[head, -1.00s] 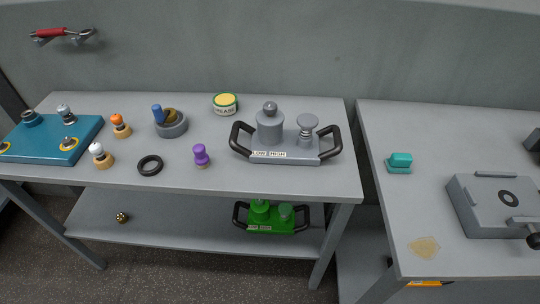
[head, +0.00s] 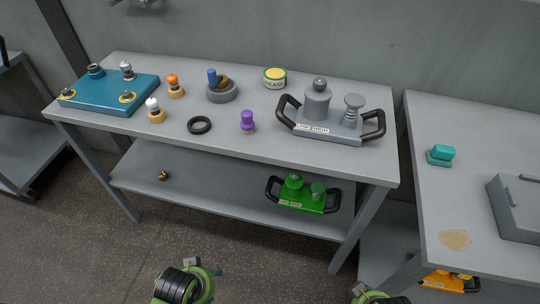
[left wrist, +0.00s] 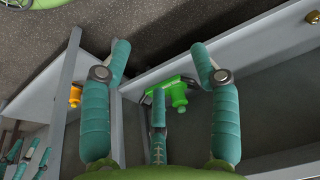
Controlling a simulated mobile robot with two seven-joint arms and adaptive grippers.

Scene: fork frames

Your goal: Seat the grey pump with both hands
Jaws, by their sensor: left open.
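The grey pump (head: 330,131) stands upright on the upper table top, towards its right end. It has a broad cylinder, a narrower knobbed post, a LOW/HIGH label and a black handle at each end. My left gripper (head: 186,282) is at the bottom of the head view, in front of the table and well away from the pump. In the left wrist view its teal fingers (left wrist: 162,62) are spread with nothing between them. My right gripper (left wrist: 25,150) shows partly in the left wrist view, with fingers apart. Only a sliver of that arm shows in the head view.
A green pump (head: 302,196) and a small brass piece (head: 163,175) are on the lower shelf. A teal plate (head: 110,92), several knobs, a black ring (head: 199,125) and a grease tin (head: 275,78) share the top. A second table (head: 430,200) stands right, beyond a gap.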

